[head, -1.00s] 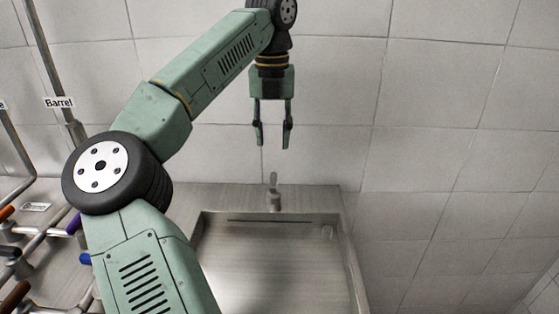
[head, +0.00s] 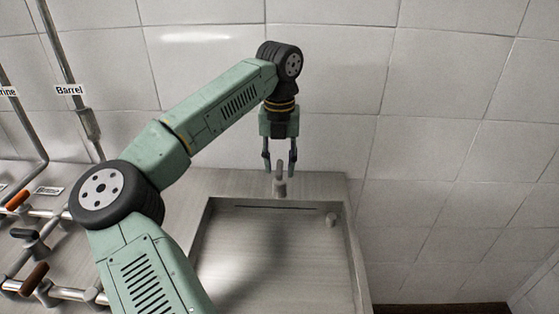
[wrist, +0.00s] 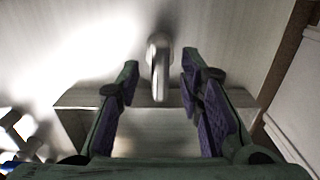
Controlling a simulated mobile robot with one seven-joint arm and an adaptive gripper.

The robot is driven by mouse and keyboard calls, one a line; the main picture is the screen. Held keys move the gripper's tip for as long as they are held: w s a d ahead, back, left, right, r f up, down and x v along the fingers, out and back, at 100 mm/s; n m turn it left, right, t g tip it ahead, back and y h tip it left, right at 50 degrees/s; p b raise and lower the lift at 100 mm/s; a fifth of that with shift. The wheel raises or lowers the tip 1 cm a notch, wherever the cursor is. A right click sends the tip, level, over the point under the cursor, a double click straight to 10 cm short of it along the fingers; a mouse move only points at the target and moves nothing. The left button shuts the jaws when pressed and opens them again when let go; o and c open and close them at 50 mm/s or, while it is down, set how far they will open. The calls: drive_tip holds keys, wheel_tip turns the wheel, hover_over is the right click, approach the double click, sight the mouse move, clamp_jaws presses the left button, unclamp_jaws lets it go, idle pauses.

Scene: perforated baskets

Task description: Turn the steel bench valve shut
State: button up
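The steel bench valve (head: 279,184) is a small grey fitting with an upright lever, at the back edge of the steel basin. My gripper (head: 280,168) points down with its fingers apart, and its fingertips are at about the height of the lever top. In the wrist view the valve (wrist: 160,72) shows between the two open fingers, with gaps on both sides. I see no contact. The gripper is open and holds nothing. I cannot tell exactly how deep the lever sits between the fingertips.
Pipes with an orange handle (head: 17,199) and a brown handle (head: 33,279) stand at the left. The tiled wall (head: 440,110) is close behind.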

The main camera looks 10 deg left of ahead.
drive_tip(key=shift+c, duration=0.5)
clamp_jaws()
drive_tip(key=shift+m, duration=0.4)
drive_tip(key=m, duration=0.3)
drive_tip(key=shift+m+b, duration=0.3)
drive_tip(key=shift+b, duration=0.05)
drive_tip(key=m, duration=0.4)
drive_tip(key=shift+m, duration=0.3)
drive_tip(key=m, duration=0.4)
drive_tip(key=shift+m, duration=0.3)
drive_tip(key=shift+m+p, duration=0.3)
drive_tip(key=shift+m, duration=1.9)
